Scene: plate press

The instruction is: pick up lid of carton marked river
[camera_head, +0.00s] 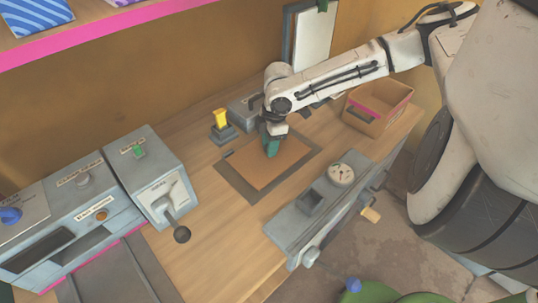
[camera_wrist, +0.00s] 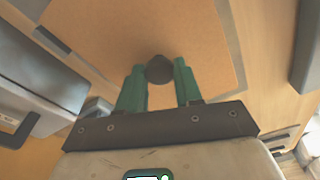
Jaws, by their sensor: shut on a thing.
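My gripper (camera_head: 270,148) has green fingers and reaches down to a flat brown board (camera_head: 280,165). The board lies on a dark grey mat (camera_head: 235,182) on the wooden bench. In the wrist view the fingers (camera_wrist: 159,80) are shut on a dark round knob (camera_wrist: 159,68), which stands out against the brown board. Whether the knob is fixed to the board cannot be told. An open brown carton (camera_head: 362,121) with a pink band stands at the right of the bench. I cannot read the word river anywhere, and no piece is clearly marked as its lid.
A grey unit with a dial (camera_head: 340,174) lies along the front edge. A grey box with a lever (camera_head: 155,180) and a control panel (camera_head: 85,215) stand at left. A yellow-topped piece (camera_head: 221,120) is behind the mat. Bare wood lies left of the mat.

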